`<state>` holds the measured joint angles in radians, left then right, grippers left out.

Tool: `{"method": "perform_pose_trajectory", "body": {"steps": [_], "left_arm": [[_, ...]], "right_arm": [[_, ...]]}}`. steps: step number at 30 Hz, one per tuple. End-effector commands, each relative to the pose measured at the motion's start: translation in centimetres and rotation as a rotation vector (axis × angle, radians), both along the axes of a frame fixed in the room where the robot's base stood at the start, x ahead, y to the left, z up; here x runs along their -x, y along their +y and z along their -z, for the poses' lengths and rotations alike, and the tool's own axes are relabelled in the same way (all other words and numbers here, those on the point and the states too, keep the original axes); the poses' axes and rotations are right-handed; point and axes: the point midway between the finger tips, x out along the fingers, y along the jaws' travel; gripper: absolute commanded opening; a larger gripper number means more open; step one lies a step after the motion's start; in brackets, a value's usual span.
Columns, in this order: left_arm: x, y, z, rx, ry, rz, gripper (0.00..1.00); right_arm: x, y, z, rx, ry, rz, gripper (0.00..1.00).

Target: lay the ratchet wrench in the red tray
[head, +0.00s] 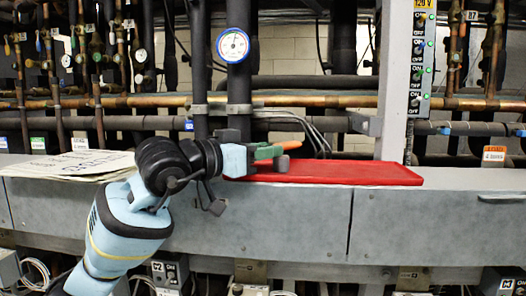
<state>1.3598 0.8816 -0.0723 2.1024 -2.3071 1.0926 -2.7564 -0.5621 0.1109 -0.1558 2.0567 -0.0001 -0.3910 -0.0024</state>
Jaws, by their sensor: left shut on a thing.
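My left gripper (268,158) reaches in from the left over the left part of the red tray (355,173). It is shut on a slim green and orange tool, which I take for the ratchet wrench (290,145). The orange end points right and slightly up, above the tray's back left part. The rest of the wrench is hidden by the gripper. I cannot tell whether it touches the tray. The tray is flat and lies on the grey ledge. My right gripper is not in view.
The grey ledge (455,178) is clear right of the tray. Papers (70,164) lie on it at the left. Behind stand dark pipes, a round blue-rimmed gauge (233,45), a grey post with switches (418,75) and thin grey cables.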

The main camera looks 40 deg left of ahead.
Motion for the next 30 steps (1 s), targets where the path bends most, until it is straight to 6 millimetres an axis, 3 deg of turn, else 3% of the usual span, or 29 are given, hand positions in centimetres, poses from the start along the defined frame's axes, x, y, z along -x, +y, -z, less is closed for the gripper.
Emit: {"method": "perform_pose_trajectory", "body": {"steps": [17,18,22,30], "left_arm": [[-0.1,0.0,1.5,-0.001,0.006,0.000,0.00],[-0.1,0.0,1.5,-0.001,0.009,0.000,0.33],[-0.1,-0.1,1.7,-0.002,0.014,0.001,0.50],[-0.2,-0.1,1.8,-0.002,0.018,0.001,0.51]], "right_arm": [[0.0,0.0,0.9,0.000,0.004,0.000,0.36],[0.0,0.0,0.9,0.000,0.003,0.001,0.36],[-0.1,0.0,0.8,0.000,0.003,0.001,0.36],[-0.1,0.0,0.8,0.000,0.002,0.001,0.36]]}}
